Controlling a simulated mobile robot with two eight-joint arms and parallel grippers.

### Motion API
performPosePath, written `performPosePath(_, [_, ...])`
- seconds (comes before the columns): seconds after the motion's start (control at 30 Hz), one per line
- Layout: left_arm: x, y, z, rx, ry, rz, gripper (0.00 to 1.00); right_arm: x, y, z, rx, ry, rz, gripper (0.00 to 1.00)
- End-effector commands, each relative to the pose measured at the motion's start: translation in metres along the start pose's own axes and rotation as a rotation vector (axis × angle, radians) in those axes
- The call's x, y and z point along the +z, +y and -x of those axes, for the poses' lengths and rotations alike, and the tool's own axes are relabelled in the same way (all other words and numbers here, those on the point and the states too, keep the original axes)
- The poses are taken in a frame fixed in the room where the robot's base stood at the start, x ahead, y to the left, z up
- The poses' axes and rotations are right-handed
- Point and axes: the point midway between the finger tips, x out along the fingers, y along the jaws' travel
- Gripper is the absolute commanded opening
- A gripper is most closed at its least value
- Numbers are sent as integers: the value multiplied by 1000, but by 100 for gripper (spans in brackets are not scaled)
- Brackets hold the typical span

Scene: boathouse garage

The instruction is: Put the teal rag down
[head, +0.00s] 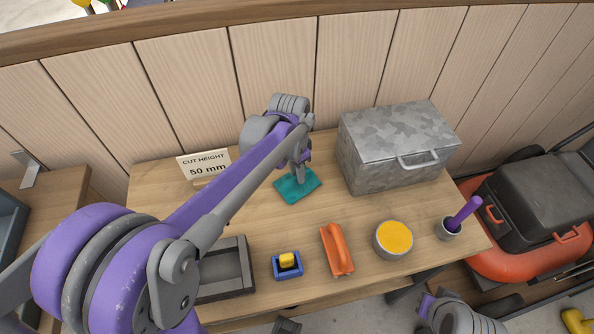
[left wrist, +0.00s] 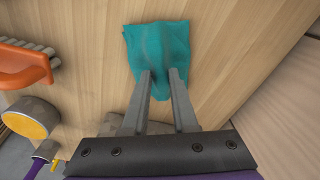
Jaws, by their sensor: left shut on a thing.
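The teal rag (head: 296,186) lies spread on or just over the wooden bench (head: 350,208), left of the grey metal box, in the head view. My left gripper (head: 300,180) reaches down to it from above and is shut on it. In the left wrist view the rag (left wrist: 158,52) shows beyond the two fingers, and the left gripper (left wrist: 161,78) pinches its near edge. I cannot tell whether the whole rag touches the bench top. My right gripper is not clearly in view; part of an arm shows at the bottom right.
A grey metal box (head: 385,165) stands right of the rag. A sign (head: 204,165) stands behind to the left.

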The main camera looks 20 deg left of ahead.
Motion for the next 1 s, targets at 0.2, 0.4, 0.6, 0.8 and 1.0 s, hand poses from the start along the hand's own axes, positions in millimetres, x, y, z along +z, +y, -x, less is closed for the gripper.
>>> performPosePath(0.2, [0, 0, -4, 0, 0, 0, 0, 2, 0, -2, 0, -1, 0, 0])
performPosePath(0.4, [0, 0, -3, 0, 0, 0, 61, 2, 0, -2, 0, -1, 0, 0])
performPosePath(0.6, [0, 0, -3, 0, 0, 0, 61, 2, 0, -2, 0, -1, 0, 0])
performPosePath(0.8, [0, 0, -3, 0, 0, 0, 61, 2, 0, -2, 0, -1, 0, 0])
performPosePath(1.0, [0, 0, -3, 0, 0, 0, 36, 2, 0, -2, 0, -1, 0, 0])
